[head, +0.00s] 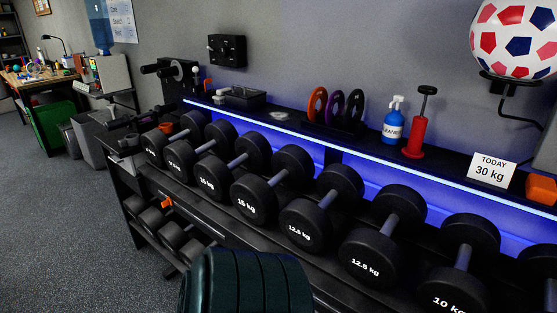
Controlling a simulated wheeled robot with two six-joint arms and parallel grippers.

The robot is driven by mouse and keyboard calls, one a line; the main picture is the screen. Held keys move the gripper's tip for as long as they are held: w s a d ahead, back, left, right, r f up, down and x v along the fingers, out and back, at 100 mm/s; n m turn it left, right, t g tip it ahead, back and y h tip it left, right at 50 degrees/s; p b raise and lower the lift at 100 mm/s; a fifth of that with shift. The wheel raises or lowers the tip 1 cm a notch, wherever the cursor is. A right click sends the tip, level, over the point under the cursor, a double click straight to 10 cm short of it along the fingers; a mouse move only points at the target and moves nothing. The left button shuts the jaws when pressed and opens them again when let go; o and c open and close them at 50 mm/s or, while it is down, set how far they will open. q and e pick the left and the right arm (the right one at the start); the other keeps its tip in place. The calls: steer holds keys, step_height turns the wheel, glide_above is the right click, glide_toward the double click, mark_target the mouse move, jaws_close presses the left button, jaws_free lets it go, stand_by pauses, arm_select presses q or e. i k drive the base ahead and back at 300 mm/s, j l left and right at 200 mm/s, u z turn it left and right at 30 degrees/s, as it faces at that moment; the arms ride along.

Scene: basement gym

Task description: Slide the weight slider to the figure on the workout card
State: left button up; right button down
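The workout card (490,171) is a white card on the rack's top ledge at the right; it reads "TODAY 30 kg". A small orange piece (166,202) sits on the dark front edge of the rack at the left. I cannot tell whether it is the weight slider, and no scale figures are readable beside it. Another orange block (541,189) is cut by the right picture edge. Neither of my grippers shows in the head view.
Black dumbbells (247,207) fill the sloping rack, with several more on its lower shelf. A dark teal ribbed round object (250,285) stands in front at the bottom. A blue spray bottle (394,124) and red pump (415,136) stand on the ledge. Grey floor (60,230) is clear at left.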

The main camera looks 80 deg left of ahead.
mark_target(165, 204)
steer(key=u, duration=3.35)
